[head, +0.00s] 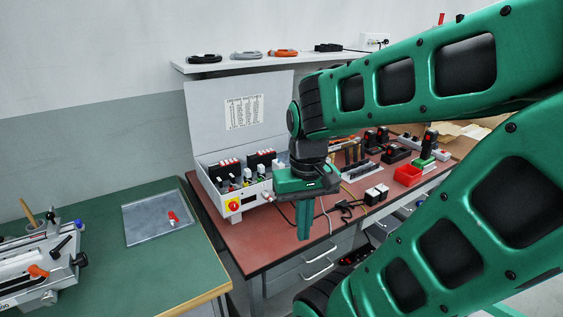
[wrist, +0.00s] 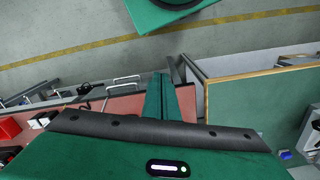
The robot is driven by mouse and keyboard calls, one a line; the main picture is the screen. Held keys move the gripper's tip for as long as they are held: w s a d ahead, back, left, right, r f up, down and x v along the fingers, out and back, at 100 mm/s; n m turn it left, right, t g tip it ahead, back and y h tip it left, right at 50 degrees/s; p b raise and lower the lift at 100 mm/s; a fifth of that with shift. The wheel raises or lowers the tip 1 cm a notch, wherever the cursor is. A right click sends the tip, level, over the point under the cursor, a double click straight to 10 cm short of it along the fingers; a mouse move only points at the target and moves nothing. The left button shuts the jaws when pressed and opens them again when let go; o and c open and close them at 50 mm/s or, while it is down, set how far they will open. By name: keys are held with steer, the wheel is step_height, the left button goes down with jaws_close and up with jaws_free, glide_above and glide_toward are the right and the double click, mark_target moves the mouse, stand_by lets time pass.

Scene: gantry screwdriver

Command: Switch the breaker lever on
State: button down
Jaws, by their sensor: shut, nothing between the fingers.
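An open white control box (head: 211,202) with a raised lid stands on the red bench top. Inside it are a left breaker block (head: 227,165) and a right breaker block (head: 261,159), with small parts in front. A red and yellow switch (head: 233,205) is on its front. Which part is the breaker lever, and its position, are too small to tell. My gripper (head: 304,236) points down at the right of the box, near the bench's front edge, shut and empty. In the wrist view its fingers (wrist: 158,80) are together; the box is not seen there.
A shelf (head: 220,67) runs above.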

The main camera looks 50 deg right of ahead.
steer(key=shift+s, duration=0.1)
steer(key=w+d+f+m+t+h, duration=0.2)
steer(key=w+d+m+t, duration=0.5)
steer(key=w+d+m, duration=1.8)
steer(key=d+m, duration=0.3)
steer(key=m, duration=0.4)
steer(key=shift+w+f+t, duration=0.2)
steer(key=shift+f+t, duration=0.1)
steer(key=shift+t, duration=0.1)
steer(key=shift+d+f, duration=0.1)
